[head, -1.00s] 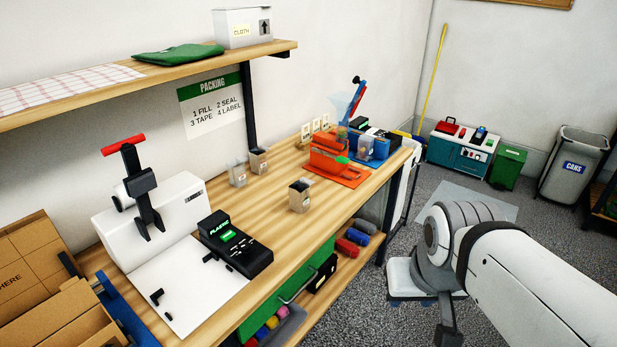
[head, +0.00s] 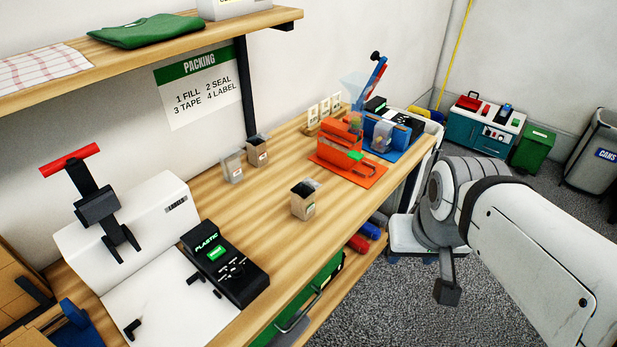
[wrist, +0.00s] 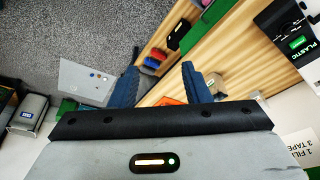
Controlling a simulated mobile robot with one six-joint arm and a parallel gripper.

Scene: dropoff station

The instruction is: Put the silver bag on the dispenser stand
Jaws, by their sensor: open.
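Small open-topped bags stand on the wooden workbench in the head view. A greyish one (head: 232,167), perhaps the silver bag, is beside a brown one (head: 257,151). A third tan-grey bag (head: 304,199) stands nearer the bench's front edge. An orange dispenser (head: 340,148) is on an orange mat, with a blue dispenser (head: 386,132) behind it. I cannot tell which part is the dispenser stand. My gripper (wrist: 160,80) is open in the wrist view, with nothing between its blue fingers. It is away from the bags.
A white sealing machine (head: 140,230) with a red handle and a black control box (head: 225,262) occupy the bench's left part. A shelf (head: 150,55) overhangs the back. The bench's middle is mostly clear. Grey floor (head: 360,300) lies in front.

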